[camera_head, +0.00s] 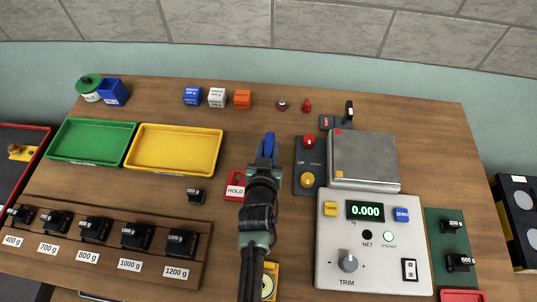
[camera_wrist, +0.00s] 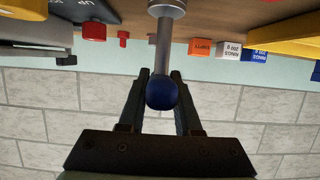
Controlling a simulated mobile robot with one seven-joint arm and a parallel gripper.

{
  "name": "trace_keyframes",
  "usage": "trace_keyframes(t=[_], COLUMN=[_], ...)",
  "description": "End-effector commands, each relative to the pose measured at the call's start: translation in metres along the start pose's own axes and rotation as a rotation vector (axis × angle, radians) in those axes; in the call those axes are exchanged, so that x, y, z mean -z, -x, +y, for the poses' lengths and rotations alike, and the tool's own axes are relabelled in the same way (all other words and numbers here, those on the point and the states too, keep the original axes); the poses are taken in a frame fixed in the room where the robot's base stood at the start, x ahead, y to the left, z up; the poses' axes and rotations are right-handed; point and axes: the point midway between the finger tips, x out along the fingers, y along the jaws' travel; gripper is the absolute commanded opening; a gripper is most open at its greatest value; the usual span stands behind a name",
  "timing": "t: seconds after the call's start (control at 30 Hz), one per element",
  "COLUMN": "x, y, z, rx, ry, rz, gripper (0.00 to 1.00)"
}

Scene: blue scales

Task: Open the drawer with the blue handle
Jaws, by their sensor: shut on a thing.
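My gripper (camera_head: 267,160) reaches over the middle of the wooden table in the head view. In the wrist view my gripper (camera_wrist: 160,76) has its two dark fingers on either side of a round dark blue knob (camera_wrist: 162,94), shut on it. The knob sits on the end of a grey metal rod (camera_wrist: 162,45), which comes out of a collar at the wooden surface. In the head view a blue part (camera_head: 270,144) shows at my fingertips.
Green (camera_head: 92,141) and yellow (camera_head: 174,150) trays lie left of my arm. Labelled black weights (camera_head: 136,237) stand in a wooden rack at front left. A scale reading 0.000 (camera_head: 365,210) and a switch panel (camera_head: 308,165) are on the right. Small cubes (camera_head: 217,97) stand behind.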

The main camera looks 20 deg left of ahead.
Motion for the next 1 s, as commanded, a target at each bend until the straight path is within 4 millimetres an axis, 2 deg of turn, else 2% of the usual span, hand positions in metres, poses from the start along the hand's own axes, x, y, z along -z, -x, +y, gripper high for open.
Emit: trace_keyframes(t=[0.3,0.47,0.8,1.0], x=[0.003,0.011,0.064,0.088], y=[0.0,0.003,0.022,0.031], z=[0.0,0.0,0.0,0.0], rx=[0.0,-0.001,-0.001,0.0], ry=[0.0,-0.001,-0.001,-0.001], rz=[0.004,0.006,0.009,0.006], gripper=[0.0,0.0,0.0,0.0])
